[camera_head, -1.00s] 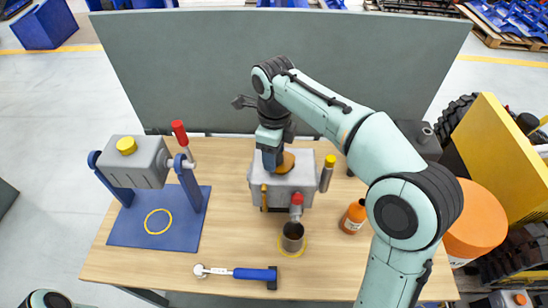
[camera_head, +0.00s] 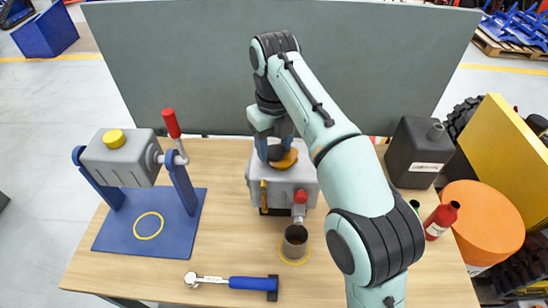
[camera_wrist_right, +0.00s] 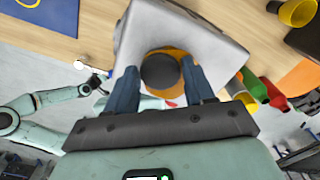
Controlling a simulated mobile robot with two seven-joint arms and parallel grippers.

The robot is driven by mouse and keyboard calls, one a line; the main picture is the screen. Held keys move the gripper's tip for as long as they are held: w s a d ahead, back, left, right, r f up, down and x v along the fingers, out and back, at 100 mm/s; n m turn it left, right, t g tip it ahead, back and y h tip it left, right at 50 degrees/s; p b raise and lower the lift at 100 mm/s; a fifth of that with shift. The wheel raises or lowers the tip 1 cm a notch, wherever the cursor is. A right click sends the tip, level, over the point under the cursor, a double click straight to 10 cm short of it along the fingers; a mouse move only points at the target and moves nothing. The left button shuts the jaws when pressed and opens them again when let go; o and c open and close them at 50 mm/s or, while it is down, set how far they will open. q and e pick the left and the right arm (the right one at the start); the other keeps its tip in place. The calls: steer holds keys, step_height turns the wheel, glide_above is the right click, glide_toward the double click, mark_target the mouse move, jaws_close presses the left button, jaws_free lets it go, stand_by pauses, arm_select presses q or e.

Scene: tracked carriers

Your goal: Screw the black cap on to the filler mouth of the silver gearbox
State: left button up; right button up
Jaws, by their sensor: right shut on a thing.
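The silver gearbox (camera_head: 283,190) stands on the bench, with an orange ring (camera_head: 287,160) on its top around the filler mouth. My right gripper (camera_head: 274,155) points down over it. In the right wrist view the black cap (camera_wrist_right: 160,71) sits between the gripper's two fingers, which are shut on it, directly over the orange ring (camera_wrist_right: 180,53). The cap hides the mouth, so its seating cannot be told. My left arm (camera_wrist_right: 45,100) shows at the left of the right wrist view; its fingers are too small to read.
A grey housing (camera_head: 120,160) with a yellow cap tilts in a blue stand at left. A torque wrench (camera_head: 235,282) lies at the front. A brown-filled cup (camera_head: 294,240) stands before the gearbox. A black canister (camera_head: 415,155) and red bottle (camera_head: 440,218) are at right. A grey panel stands behind.

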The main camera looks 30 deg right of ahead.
steer(key=shift+s, duration=0.1)
steer(key=o, duration=1.2)
steer(key=shift+s, duration=0.1)
